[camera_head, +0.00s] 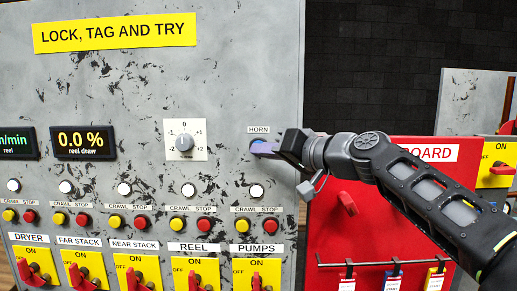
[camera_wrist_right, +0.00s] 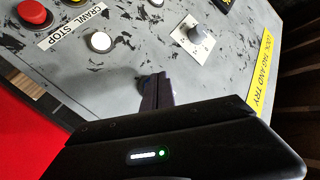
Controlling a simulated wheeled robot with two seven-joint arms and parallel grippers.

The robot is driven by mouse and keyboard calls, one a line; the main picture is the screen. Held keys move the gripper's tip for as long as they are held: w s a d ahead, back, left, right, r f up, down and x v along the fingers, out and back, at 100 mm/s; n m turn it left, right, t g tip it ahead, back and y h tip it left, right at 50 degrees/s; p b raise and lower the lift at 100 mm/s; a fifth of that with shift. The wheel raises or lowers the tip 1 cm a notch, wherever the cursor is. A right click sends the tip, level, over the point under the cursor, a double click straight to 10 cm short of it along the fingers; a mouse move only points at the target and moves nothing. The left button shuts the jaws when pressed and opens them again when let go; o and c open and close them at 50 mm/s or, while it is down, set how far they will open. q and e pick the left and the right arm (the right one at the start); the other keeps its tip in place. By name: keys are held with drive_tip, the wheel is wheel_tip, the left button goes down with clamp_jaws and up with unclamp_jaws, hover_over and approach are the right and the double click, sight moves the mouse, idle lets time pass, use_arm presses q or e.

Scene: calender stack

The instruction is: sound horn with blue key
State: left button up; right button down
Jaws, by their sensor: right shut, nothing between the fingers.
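The blue key (camera_head: 257,142) sits on the grey panel just under the HORN label (camera_head: 258,129) in the head view. It is partly covered by my right gripper (camera_head: 262,149), whose fingers reach in from the right. The fingers are shut with nothing between them, and their tips are at the key. I cannot tell whether they press it. My left gripper is not in view.
Left of the key is a rotary dial (camera_head: 184,142). Below are a white lamp (camera_head: 256,191), yellow and red crawl/stop buttons (camera_head: 242,225) and several yellow switches with red handles (camera_head: 257,275). A red board (camera_head: 346,243) with hanging tags stands to the right.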

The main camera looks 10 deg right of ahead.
drive_tip(key=shift+w, duration=0.25)
drive_tip(key=shift+s, duration=0.1)
idle(0.5)
drive_tip(key=shift+s+a+b, duration=0.2)
drive_tip(key=shift+s+b, duration=0.2)
drive_tip(key=shift+s, duration=0.4)
drive_tip(key=s+b, duration=0.1)
drive_tip(key=s, duration=0.1)
drive_tip(key=s+a, duration=0.1)
drive_tip(key=s, duration=0.2)
drive_tip(key=shift+a+b, duration=0.1)
drive_tip(key=shift+b, duration=0.25)
drive_tip(key=shift+w, duration=0.1)
